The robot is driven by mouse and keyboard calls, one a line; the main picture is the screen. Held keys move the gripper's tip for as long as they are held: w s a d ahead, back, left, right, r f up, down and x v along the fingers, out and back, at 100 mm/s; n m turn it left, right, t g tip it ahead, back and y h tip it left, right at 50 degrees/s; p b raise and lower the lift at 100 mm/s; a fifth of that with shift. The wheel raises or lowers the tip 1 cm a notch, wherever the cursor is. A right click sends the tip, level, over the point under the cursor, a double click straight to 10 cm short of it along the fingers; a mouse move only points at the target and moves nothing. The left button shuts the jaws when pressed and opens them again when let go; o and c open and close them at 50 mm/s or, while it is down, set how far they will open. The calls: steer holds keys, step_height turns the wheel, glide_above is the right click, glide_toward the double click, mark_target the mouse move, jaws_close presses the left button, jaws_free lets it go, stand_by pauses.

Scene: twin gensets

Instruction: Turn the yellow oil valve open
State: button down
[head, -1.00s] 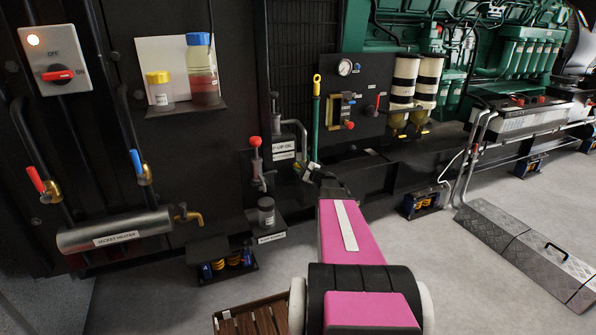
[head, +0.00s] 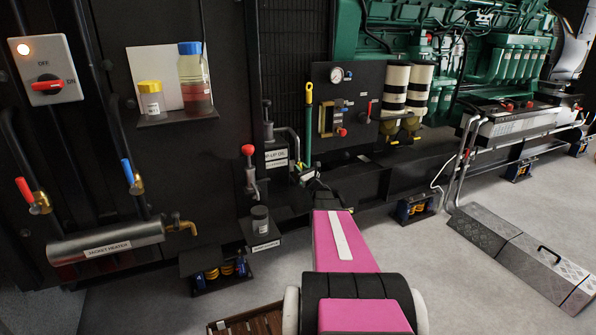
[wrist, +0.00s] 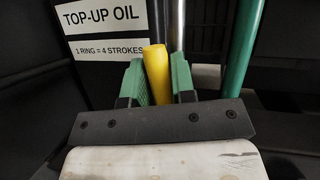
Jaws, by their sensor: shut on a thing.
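In the wrist view the yellow oil valve handle (wrist: 157,72) stands upright between the two green finger pads of my gripper (wrist: 157,84). The gripper is shut on it. A dark crossbar hides the handle's lower end, and the valve body does not show. The handle cannot be made out there.
A TOP-UP OIL label (wrist: 100,18) is left of the handle. A metal pipe (wrist: 177,25) and a green rod (wrist: 244,55) stand close behind and right. A red-knobbed lever (head: 248,150) and a dark jar (head: 260,219) are left of my gripper.

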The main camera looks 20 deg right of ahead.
steer(key=shift+d+m+h, duration=0.3)
steer(key=shift+m+h, duration=0.3)
steer(key=shift+m, duration=0.2)
steer(key=shift+t, duration=0.3)
steer(key=c, duration=1)
jaws_free()
steer(key=shift+d+f, duration=0.1)
steer(key=shift+o, duration=0.2)
steer(key=v, duration=1)
steer(key=shift+s, duration=0.4)
steer(key=shift+f, duration=0.1)
